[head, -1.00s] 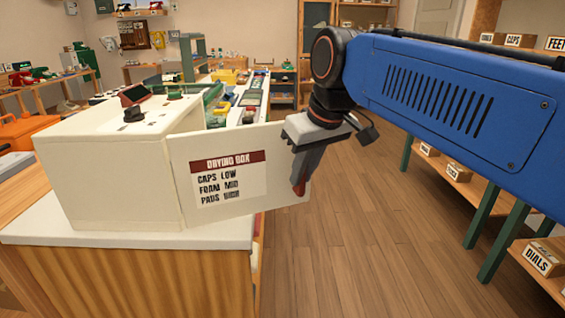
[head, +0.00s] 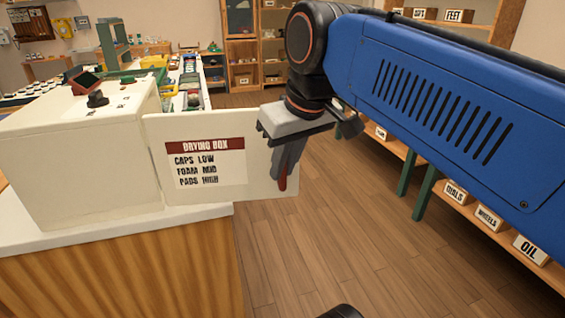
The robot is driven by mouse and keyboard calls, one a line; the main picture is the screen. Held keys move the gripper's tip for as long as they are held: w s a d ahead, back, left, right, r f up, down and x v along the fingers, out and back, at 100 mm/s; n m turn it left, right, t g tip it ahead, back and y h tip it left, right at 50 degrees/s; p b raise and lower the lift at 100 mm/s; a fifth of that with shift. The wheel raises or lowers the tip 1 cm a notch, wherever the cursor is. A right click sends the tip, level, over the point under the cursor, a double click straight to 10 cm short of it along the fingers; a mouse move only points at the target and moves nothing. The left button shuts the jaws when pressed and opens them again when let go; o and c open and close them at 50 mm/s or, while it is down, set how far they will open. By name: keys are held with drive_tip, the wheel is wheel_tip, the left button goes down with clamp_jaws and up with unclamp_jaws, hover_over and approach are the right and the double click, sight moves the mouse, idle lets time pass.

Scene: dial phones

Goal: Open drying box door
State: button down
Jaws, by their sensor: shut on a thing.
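The drying box (head: 70,165) is a cream box on the white counter top at the left of the head view. Its door (head: 160,180) is a cream panel with a red-headed label reading "DRYING BOX, CAPS LOW, FOAM MID, PADS HIGH". The door stands swung out to the right of the box, past the counter's end and over the floor. My gripper (head: 284,176) is at the door's right, free edge and is shut on it. A red part shows at the fingertips. The inside of the box and the far finger are hidden.
The counter (head: 120,275) with wooden sides fills the lower left. Small dark items (head: 97,99) lie on the box top. Shelves with labelled boxes (head: 530,250) run along the right. The wooden floor (head: 300,255) between is clear.

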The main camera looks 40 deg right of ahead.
drive_tip(key=shift+a, duration=0.1)
drive_tip(key=c, duration=1.8)
unclamp_jaws()
drive_tip(key=shift+o, duration=0.2)
drive_tip(key=shift+r, duration=0.1)
drive_tip(key=v, duration=1.7)
drive_tip(key=shift+s+r, duration=0.1)
drive_tip(key=shift+s, duration=0.1)
